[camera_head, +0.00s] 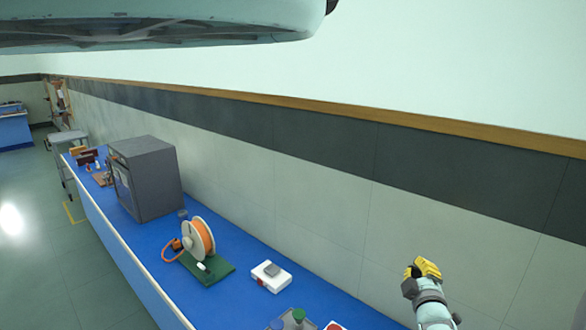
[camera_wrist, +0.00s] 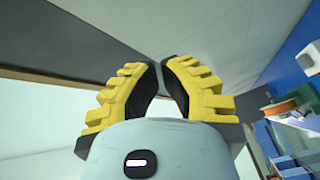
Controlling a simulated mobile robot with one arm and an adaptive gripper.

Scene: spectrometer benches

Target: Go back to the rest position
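My gripper (camera_head: 424,268) shows at the lower right of the head view, raised in front of the tiled wall and to the right of the things on the blue bench (camera_head: 232,308). In the wrist view my gripper (camera_wrist: 159,66) has yellow ridged fingers with dark pads. The fingertips curve in close to each other, with only a narrow gap, and nothing shows between them. Behind the fingers the wrist view shows wall, and the bench lies off to the right.
The bench holds an orange spool (camera_head: 202,238) on a green base, a white and red box (camera_head: 272,276), a grey cabinet (camera_head: 146,178) and a green-capped bottle (camera_head: 299,316). Floor (camera_head: 40,255) left of the bench is clear.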

